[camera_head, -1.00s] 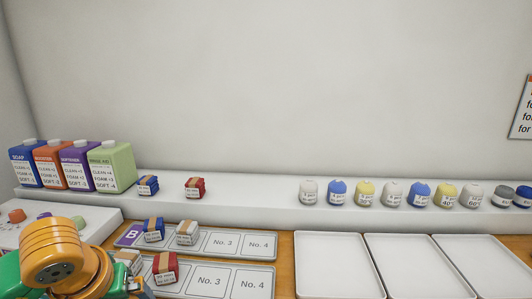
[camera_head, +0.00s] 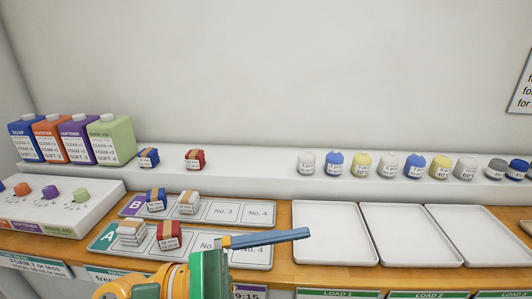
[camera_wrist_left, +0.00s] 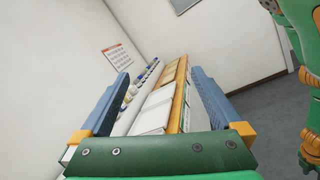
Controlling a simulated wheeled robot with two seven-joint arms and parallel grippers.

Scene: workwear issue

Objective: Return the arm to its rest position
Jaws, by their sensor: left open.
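My left gripper (camera_head: 304,234) shows in the head view, above the front edge of the counter. Its blue fingers point right, past the end of tray A (camera_head: 262,253) and toward the white trays. In the left wrist view the left gripper (camera_wrist_left: 160,74) is open, its two blue fingers wide apart with nothing between them. My left arm comes up from the bottom edge of the head view. My right gripper does not show.
Tray A holds a white bundle (camera_head: 131,232) and a red bundle (camera_head: 168,235). Tray B (camera_head: 235,201) holds a blue and a white bundle. Three empty white trays (camera_head: 330,236) stand right. Coloured bottles (camera_head: 110,141) and several small rolls (camera_head: 361,165) line the shelf.

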